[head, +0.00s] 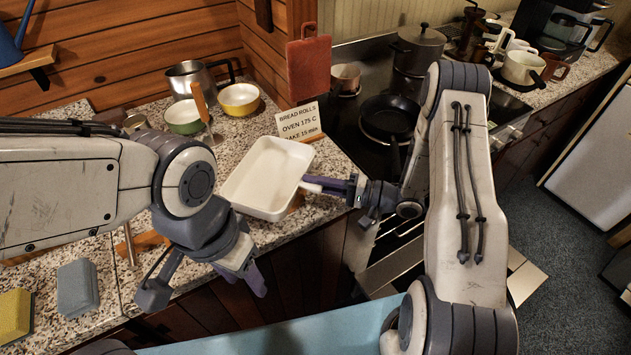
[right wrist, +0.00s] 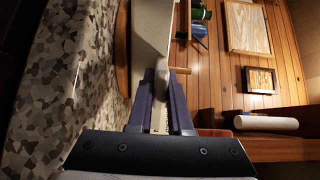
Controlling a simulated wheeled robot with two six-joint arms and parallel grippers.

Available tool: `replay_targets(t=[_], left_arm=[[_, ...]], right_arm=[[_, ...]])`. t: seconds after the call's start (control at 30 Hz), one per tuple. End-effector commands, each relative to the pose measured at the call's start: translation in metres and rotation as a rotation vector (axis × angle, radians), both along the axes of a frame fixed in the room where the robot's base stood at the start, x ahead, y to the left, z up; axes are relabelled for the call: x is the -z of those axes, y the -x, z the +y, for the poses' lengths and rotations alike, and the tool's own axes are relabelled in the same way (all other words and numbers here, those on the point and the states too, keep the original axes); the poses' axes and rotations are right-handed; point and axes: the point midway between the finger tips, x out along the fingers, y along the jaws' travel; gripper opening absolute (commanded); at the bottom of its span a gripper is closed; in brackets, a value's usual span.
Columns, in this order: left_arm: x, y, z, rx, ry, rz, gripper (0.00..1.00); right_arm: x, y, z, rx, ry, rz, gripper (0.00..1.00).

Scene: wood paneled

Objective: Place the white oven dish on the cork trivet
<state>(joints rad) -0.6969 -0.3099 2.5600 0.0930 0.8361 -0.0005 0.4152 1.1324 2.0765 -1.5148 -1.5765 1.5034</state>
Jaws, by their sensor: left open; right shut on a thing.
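The white oven dish (head: 262,178) is over the counter's front edge area, in front of a recipe card. My right gripper (head: 326,185) is shut on the dish's right end, at its white handle. In the right wrist view, the dish (right wrist: 151,28) runs out from between my right fingers (right wrist: 161,98). A brown edge, likely the cork trivet (right wrist: 122,72), shows close beside the dish's underside; the dish hides most of it. I cannot tell whether they touch. My left gripper (head: 207,287) is open and empty at the counter's front edge, left of the dish.
The recipe card (head: 299,123) stands behind the dish. A green bowl (head: 184,117), a yellow bowl (head: 239,99) and a metal pot (head: 189,78) stand behind left. A black pan (head: 388,118) is on the stove. A grey block (head: 77,287) and yellow sponge (head: 15,315) lie front left.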

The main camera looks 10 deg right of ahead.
Motion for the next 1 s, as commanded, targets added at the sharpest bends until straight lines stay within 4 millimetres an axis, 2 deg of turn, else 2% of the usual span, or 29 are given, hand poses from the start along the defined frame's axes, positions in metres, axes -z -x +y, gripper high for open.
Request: replay_targets(t=[0.53,0.57,0.63,0.67,0.87,0.93,1.0], left_arm=[[0.0035,0.0,0.0,0.0,0.0,0.0,0.5],[0.0033,0.0,0.0,0.0,0.0,0.0,0.5],[0.0029,0.0,0.0,0.0,0.0,0.0,0.5],[0.0029,0.0,0.0,0.0,0.0,0.0,0.5],[0.003,0.0,0.0,0.0,0.0,0.0,0.5],[0.0032,0.0,0.0,0.0,0.0,0.0,0.5],[0.0032,0.0,0.0,0.0,0.0,0.0,0.5]], right_arm=[[0.0046,-0.0002,0.0,0.0,-0.003,-0.003,0.0],[0.0045,-0.0002,0.0,0.0,-0.003,-0.003,0.21],[0.0041,-0.0003,0.0001,0.0,-0.003,-0.003,0.48],[0.0042,-0.0003,0.0001,0.0,-0.002,-0.002,0.52],[0.0048,-0.0001,0.0002,0.0,-0.002,-0.001,0.52],[0.0065,0.0002,0.0003,0.0,0.002,0.002,0.71],[0.0063,0.0002,0.0003,0.0,0.001,0.002,0.72]])
